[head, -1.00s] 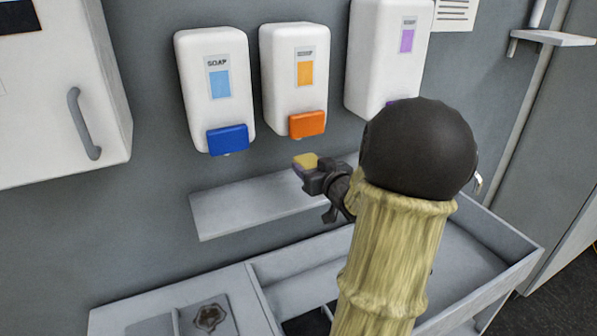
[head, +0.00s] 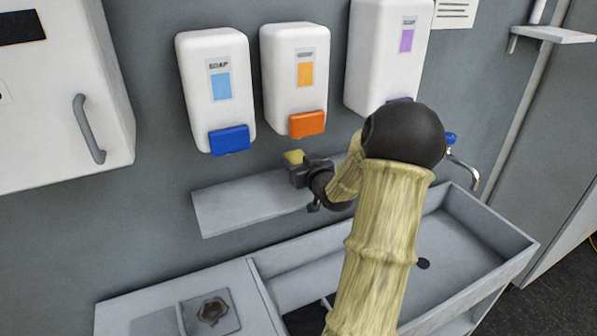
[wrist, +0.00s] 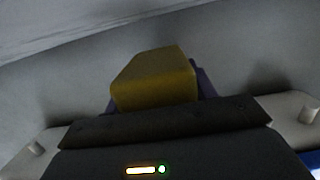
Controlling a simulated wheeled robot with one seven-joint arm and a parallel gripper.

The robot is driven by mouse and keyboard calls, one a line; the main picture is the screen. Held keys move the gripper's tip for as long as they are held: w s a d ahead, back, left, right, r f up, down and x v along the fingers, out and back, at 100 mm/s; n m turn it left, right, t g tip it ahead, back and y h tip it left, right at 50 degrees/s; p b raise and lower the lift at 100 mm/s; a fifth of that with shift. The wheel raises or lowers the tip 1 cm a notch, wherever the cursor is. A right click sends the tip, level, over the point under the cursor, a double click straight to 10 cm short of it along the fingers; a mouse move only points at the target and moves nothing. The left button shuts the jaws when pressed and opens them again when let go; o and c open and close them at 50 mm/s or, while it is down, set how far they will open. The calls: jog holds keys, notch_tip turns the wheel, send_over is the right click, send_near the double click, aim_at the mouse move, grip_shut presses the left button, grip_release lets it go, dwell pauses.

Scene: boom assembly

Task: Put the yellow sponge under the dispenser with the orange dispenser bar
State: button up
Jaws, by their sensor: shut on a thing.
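The yellow sponge (head: 293,157) is held at the tip of my gripper (head: 299,168), which is shut on it. In the wrist view the sponge (wrist: 155,80) sticks out beyond the dark gripper body, with a purple-dark edge of a finger beside it. The dispenser with the orange bar (head: 296,75) hangs on the wall, the middle one of three. Its orange dispenser bar (head: 307,124) is at its lower front. In the head view the sponge shows just below this bar, apart from it. The sponge is above the grey shelf (head: 240,205); the exact gap is hard to tell.
The blue-bar dispenser (head: 216,85) is to the left and the purple-label dispenser (head: 385,50) to the right. A sink (head: 465,250) with a faucet (head: 465,170) lies below. A white cabinet (head: 60,120) is at the left. The shelf's left part is clear.

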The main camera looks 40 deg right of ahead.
notch_tip(320, 180, down, 3)
jog(key=shift+s+r+p, duration=0.1)
jog(key=shift+p, duration=0.6)
jog(key=shift+w+f, duration=0.25)
jog(key=shift+f, duration=0.15)
jog(key=shift+f, duration=0.15)
jog(key=o, duration=1)
